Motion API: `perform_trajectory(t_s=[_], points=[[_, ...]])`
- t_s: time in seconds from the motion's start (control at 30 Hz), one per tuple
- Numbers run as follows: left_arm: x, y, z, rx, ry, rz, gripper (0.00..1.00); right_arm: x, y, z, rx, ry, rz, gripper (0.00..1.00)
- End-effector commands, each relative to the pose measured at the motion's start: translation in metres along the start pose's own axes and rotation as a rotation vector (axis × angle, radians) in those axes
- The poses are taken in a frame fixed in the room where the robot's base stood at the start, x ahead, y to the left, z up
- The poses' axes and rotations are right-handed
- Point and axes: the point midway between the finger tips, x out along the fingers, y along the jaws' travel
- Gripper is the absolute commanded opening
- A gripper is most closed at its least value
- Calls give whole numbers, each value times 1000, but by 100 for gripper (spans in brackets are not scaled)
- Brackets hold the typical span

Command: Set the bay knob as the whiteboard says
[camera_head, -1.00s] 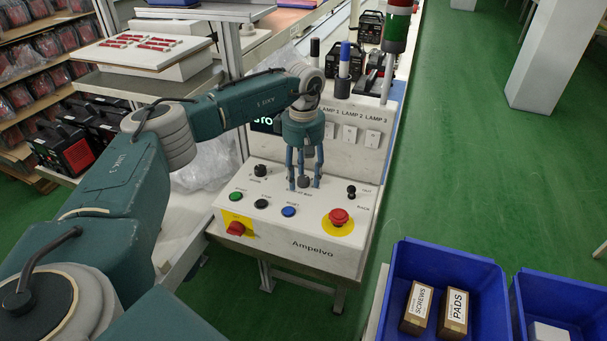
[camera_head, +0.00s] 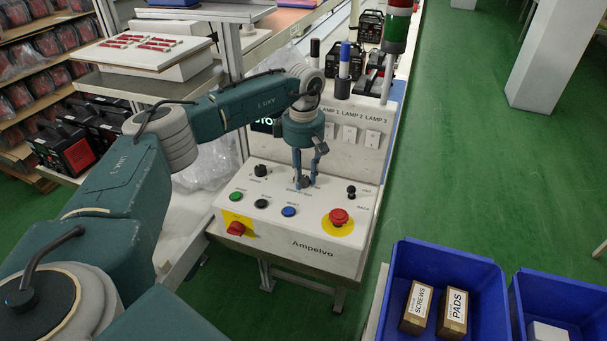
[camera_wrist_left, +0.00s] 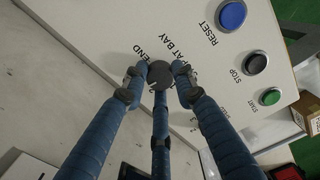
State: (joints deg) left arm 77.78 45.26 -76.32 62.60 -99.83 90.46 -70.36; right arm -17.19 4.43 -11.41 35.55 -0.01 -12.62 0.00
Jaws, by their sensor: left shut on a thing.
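The control panel (camera_head: 265,221), marked Ampelvo, has a white sloping top. The bay knob (camera_wrist_left: 159,74) is small, dark and round, with lettering ending in "AT BAY" beside it in the left wrist view. My left gripper (camera_head: 304,181) points down at the panel and is shut on this knob, its three blue fingers around it. In the head view the fingers partly hide the knob, and its pointer direction cannot be read. No whiteboard with readable instructions is in view. My right gripper is not in view.
Close to the gripper are a blue button (camera_head: 288,211), a red mushroom button (camera_head: 338,216), a black knob (camera_head: 260,170) and a black toggle (camera_head: 351,191). A red switch (camera_head: 236,228) is on the front. Blue bins (camera_head: 487,265) stand at right. Green floor is clear beyond.

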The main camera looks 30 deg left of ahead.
Motion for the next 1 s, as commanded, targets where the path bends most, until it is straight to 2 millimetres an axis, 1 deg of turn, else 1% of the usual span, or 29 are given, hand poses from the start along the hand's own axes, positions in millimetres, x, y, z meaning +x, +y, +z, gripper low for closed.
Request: perform_trajectory(t_s=[0.3,0.6,0.8,1.0], points=[[-2,1,0,-297,0,3,1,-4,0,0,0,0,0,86],[-2,1,0,-532,-1,4,1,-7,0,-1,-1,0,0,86],[-2,1,-1,-632,0,4,1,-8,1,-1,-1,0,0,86],[-2,1,-1,-686,0,5,1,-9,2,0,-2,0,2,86]])
